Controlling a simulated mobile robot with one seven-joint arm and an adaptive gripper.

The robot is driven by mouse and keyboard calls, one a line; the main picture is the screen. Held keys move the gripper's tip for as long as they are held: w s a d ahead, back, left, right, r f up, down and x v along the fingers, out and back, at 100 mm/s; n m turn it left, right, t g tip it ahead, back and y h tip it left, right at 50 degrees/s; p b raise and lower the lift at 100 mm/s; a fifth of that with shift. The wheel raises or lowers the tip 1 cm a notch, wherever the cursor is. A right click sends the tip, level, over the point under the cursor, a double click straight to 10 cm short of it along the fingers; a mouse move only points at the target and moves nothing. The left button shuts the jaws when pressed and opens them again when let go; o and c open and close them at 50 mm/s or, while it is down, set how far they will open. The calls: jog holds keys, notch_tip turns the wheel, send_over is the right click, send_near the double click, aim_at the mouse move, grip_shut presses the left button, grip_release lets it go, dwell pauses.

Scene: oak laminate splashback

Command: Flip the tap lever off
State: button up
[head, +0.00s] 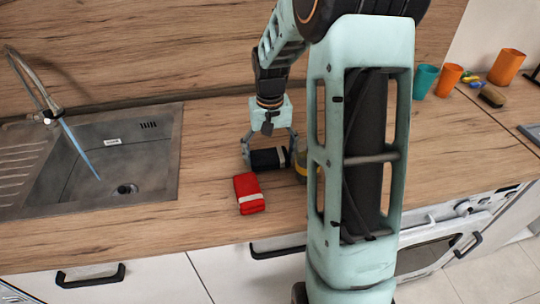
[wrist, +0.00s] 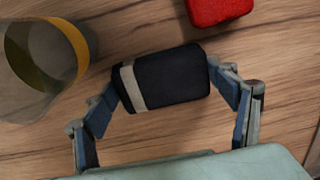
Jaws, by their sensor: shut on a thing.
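The tap (head: 40,100) stands at the back left of the sink, and a blue stream of water (head: 78,150) runs from its spout into the basin. The tap's lever is too small to make out clearly. My gripper (head: 268,158) is on the worktop to the right of the sink, well apart from the tap. It is shut on a black block with a pale band (head: 268,159). In the wrist view the black block (wrist: 165,78) lies between both fingertips. I cannot tell whether the block is lifted or resting on the wood.
A red block with a pale band (head: 249,193) lies just in front of my gripper. A clear, yellow-banded container (wrist: 45,55) stands close beside it. The sink (head: 165,150) is at the left. Orange and teal cups (head: 425,80) and a brush (head: 491,96) stand back right.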

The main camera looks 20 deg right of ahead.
aim_at(270, 155)
jog(key=shift+f, duration=0.2)
jog(key=o, duration=1.2)
jog(key=shift+o, duration=0.2)
notch_tip(270, 155, up, 12)
jog(key=shift+r+p, duration=0.15)
jog(key=shift+p, duration=0.2)
jog(key=shift+c, duration=0.5)
